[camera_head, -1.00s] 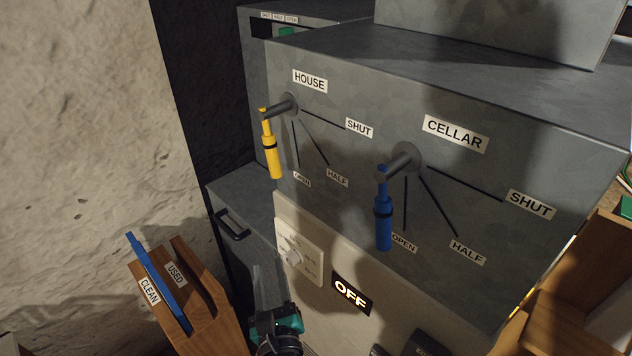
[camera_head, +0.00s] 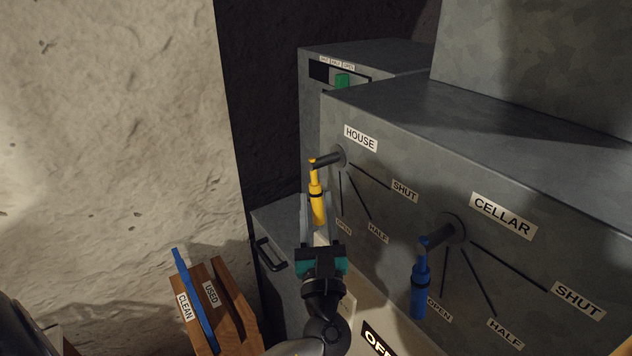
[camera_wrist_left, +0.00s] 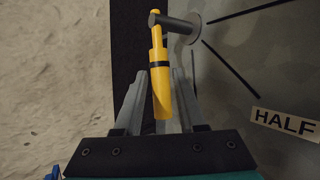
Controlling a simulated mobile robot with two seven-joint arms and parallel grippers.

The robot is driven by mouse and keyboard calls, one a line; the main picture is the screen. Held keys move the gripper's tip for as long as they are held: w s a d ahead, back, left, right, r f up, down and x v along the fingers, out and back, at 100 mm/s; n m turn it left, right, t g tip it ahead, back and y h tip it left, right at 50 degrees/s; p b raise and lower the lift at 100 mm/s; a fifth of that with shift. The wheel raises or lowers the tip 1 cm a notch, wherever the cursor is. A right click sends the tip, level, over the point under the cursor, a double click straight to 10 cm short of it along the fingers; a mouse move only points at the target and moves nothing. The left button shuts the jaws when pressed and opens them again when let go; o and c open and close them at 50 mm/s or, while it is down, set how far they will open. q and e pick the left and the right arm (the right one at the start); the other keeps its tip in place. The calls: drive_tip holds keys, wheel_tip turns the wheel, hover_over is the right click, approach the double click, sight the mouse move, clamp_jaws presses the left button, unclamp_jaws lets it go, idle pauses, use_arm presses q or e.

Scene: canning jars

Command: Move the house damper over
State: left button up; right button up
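The yellow house damper handle (camera_head: 317,200) hangs down from its grey pivot under the HOUSE label (camera_head: 361,138). It points along the OPEN line, away from the HALF and SHUT lines. My left gripper (camera_head: 318,208) comes up from below with its fingers apart, one on each side of the handle. In the left wrist view the yellow handle (camera_wrist_left: 161,82) lies between the two grey fingers (camera_wrist_left: 158,95), with a gap showing on the left side; contact on the right is unclear. My right gripper is not in view.
The blue cellar damper handle (camera_head: 419,285) hangs down at the right, near its OPEN line. A wooden rack (camera_head: 243,305) with a blue panel (camera_head: 192,290) stands at lower left. A grey box with a green tab (camera_head: 342,81) is behind.

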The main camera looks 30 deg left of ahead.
sight(316, 188)
use_arm(q)
drive_tip(key=shift+x, duration=2)
drive_tip(key=shift+c, duration=0.3)
clamp_jaws()
